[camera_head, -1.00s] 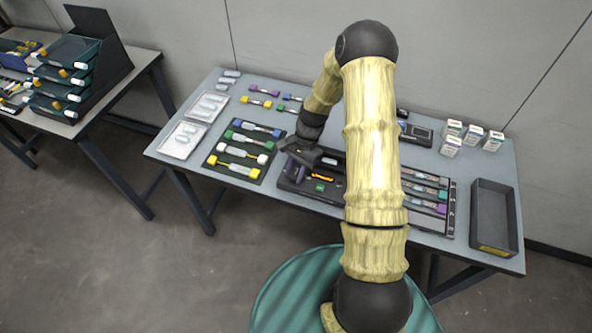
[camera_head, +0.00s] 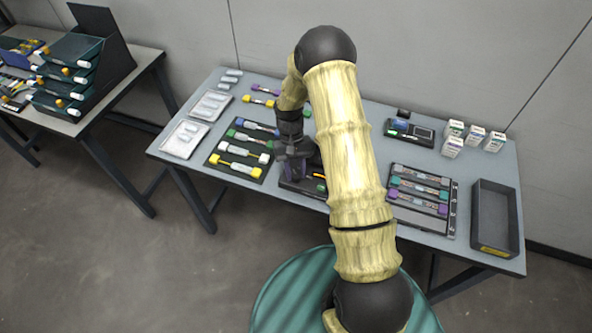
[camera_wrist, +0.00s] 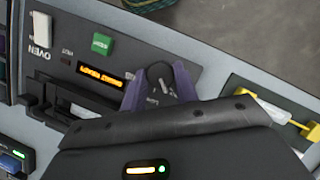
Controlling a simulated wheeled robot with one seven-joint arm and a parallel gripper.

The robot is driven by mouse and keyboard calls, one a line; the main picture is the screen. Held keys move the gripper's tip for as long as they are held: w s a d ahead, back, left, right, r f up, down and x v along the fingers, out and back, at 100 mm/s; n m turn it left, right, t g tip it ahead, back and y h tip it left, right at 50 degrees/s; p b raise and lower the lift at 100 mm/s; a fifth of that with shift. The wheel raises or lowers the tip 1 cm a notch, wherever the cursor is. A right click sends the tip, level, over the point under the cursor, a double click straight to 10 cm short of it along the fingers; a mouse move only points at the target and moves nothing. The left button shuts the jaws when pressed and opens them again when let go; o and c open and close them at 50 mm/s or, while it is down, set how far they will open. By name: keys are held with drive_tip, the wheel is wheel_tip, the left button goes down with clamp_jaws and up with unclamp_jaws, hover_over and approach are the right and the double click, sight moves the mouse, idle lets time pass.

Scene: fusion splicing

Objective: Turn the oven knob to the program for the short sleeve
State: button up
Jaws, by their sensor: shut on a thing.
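The oven (camera_wrist: 58,62) is a dark panel that appears upside down in the wrist view. It carries an orange lit display (camera_wrist: 101,77), too small to read surely, and a green button (camera_wrist: 97,44). The oven knob (camera_wrist: 159,74) is dark and round with a pale pointer mark. My gripper (camera_wrist: 158,86) has its purple fingers on either side of the knob and is shut on it. In the head view my gripper (camera_head: 295,172) is over the left part of the oven (camera_head: 300,189), and my arm hides much of the unit. The knob is hidden there.
A black mat (camera_head: 222,174) with several coloured-end pieces lies left of the oven. A tray (camera_head: 447,220) with more pieces and an empty dark bin (camera_head: 493,240) are to the right. White boxes (camera_head: 453,137) stand at the back right. A device (camera_head: 410,131) sits behind my arm.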

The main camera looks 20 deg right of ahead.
drive_tip(key=shift+n+h, duration=0.4)
drive_tip(key=shift+n, duration=0.7)
drive_tip(key=o, duration=1)
drive_tip(key=shift+r, duration=0.1)
drive_tip(key=b+v, duration=0.2)
drive_tip(key=v, duration=1.5)
drive_tip(key=shift+a+r, duration=0.15)
